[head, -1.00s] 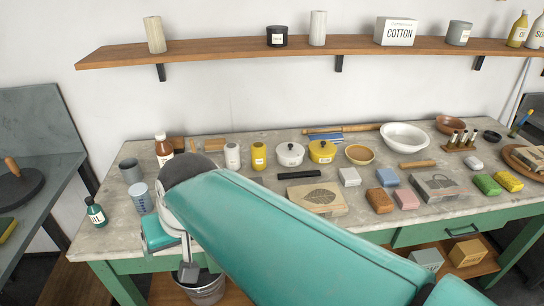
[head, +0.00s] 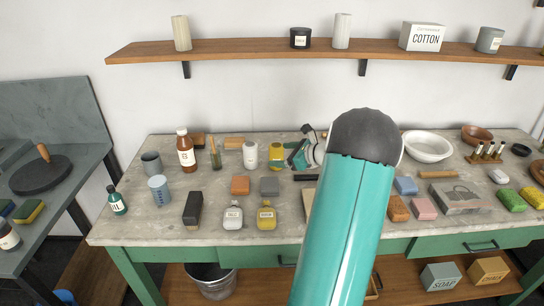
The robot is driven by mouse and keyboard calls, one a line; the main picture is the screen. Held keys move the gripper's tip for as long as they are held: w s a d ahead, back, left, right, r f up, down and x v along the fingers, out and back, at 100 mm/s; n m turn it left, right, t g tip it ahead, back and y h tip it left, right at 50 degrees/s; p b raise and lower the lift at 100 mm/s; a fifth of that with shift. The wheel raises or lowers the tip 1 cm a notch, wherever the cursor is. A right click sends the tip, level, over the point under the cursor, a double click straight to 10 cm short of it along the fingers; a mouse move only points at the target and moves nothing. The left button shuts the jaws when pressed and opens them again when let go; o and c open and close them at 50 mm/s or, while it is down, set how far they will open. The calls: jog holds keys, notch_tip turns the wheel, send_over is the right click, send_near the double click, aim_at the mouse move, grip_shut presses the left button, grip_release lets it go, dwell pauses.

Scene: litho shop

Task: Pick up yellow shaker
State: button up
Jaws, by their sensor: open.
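The yellow shaker (head: 276,155) stands on the worktable toward the back, just right of the white shaker (head: 250,155). My gripper (head: 289,152) is at its right side, at about the height of the shaker, with its jaws open. Part of the jaws and the shaker's right edge overlap in this view, so I cannot tell whether they touch. My arm hides the table to the right of the gripper, including where the pots stood.
A brown bottle (head: 186,152) and a brush jar (head: 215,153) stand left of the shakers. A wall shelf (head: 270,49) runs above.

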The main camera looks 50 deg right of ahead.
aim_at(276, 150)
jog(key=s+d+f+m+t+h, duration=0.1)
jog(key=s+d+f+m+h, duration=0.2)
jog(key=d, duration=0.4)
jog(key=shift+m+y, duration=0.3)
jog(key=shift+y, duration=0.1)
jog(key=x, duration=0.6)
jog(key=shift+w+a, duration=0.15)
jog(key=shift+x, duration=3.1)
jog(key=c, duration=1.2)
